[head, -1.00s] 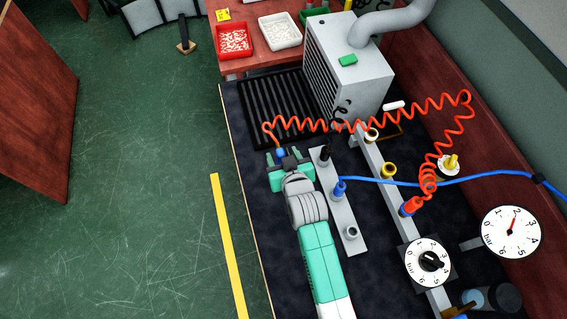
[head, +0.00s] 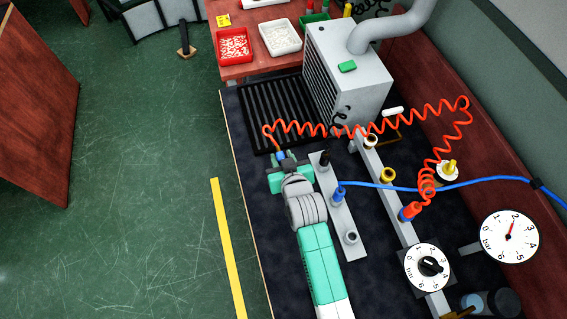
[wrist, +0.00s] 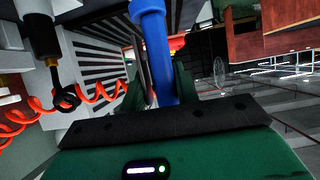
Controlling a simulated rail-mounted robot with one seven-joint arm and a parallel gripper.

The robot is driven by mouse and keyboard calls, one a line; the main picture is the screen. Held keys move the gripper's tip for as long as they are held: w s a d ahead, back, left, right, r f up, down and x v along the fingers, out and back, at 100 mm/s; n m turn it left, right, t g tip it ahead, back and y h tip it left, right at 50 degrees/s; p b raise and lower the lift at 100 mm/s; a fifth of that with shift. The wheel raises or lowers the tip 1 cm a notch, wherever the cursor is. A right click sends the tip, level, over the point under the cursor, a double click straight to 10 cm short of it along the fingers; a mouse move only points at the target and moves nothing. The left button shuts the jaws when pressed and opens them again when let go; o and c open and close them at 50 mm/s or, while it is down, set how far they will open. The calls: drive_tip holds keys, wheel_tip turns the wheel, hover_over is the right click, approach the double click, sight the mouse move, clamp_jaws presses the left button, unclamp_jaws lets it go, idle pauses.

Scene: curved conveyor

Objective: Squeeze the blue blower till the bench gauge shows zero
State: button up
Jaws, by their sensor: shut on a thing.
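My gripper (head: 284,161) is at the near side of the black slatted mat, shut on the blue blower (head: 280,155). In the wrist view, the blower (wrist: 156,50) is a blue upright tube between the green fingers. An orange coiled hose (head: 300,129) starts at the blower in the head view and runs right across the bench. Most of the blower is hidden by my gripper in the head view. The round white bench gauge (head: 510,237) is at the right; its red needle points up, near the 2.
A grey rail (head: 385,195) carries fittings and a black-knobbed dial (head: 428,267). A grey plate (head: 340,210) holds sockets and a blue hose (head: 440,187). A grey box (head: 350,70) with a duct stands behind. Red (head: 234,47) and white trays sit at the back.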

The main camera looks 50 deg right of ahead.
drive_tip(key=shift+r+p, duration=3.05)
drive_tip(key=shift+r, duration=0.65)
